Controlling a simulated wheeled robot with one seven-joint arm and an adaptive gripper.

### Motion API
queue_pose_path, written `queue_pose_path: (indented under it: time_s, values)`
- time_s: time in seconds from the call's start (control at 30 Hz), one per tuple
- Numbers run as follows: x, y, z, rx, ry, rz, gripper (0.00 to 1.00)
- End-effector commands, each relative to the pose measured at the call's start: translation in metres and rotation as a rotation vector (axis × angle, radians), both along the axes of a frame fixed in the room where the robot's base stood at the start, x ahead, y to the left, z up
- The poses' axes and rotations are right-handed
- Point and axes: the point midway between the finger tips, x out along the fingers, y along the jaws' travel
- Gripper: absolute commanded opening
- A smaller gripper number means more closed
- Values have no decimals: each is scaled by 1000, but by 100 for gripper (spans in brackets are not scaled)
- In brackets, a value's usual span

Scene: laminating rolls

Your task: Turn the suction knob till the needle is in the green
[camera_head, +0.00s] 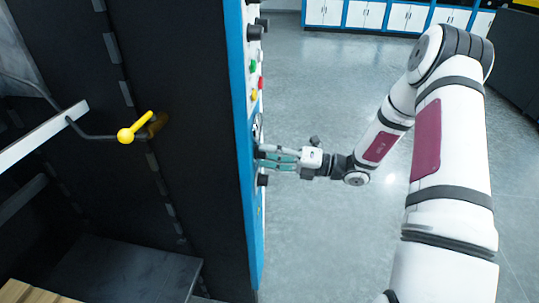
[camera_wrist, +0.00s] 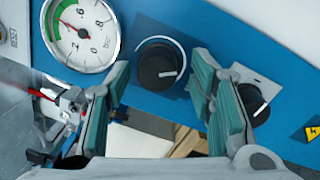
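The suction gauge (camera_wrist: 80,32) is at the upper left of the wrist view, with a white face and a green band along its upper left edge. Its red needle points up and left towards that band; whether the tip is inside it is too small to tell. A black round knob (camera_wrist: 157,66) with a white mark sits on the blue panel beside the gauge. My gripper (camera_wrist: 160,76) is open, with one teal finger on each side of this knob and gaps showing. In the head view my gripper (camera_head: 262,158) is at the panel's face.
A second black knob (camera_wrist: 253,104) is just right of my right finger. The blue panel (camera_head: 240,90) carries coloured buttons above my gripper. A yellow-ended handle (camera_head: 126,135) is on the dark machine at left. The floor (camera_head: 320,80) to the right is clear.

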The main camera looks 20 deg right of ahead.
Motion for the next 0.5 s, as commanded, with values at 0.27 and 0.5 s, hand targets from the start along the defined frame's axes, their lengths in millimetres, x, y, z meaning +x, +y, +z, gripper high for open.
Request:
queue_pose_path:
  time_s: [0.27, 0.5]
  values:
    - [0, -1, 1, 1, -2, 1, 51]
    - [-14, -24, -1, 1, -1, -3, 51]
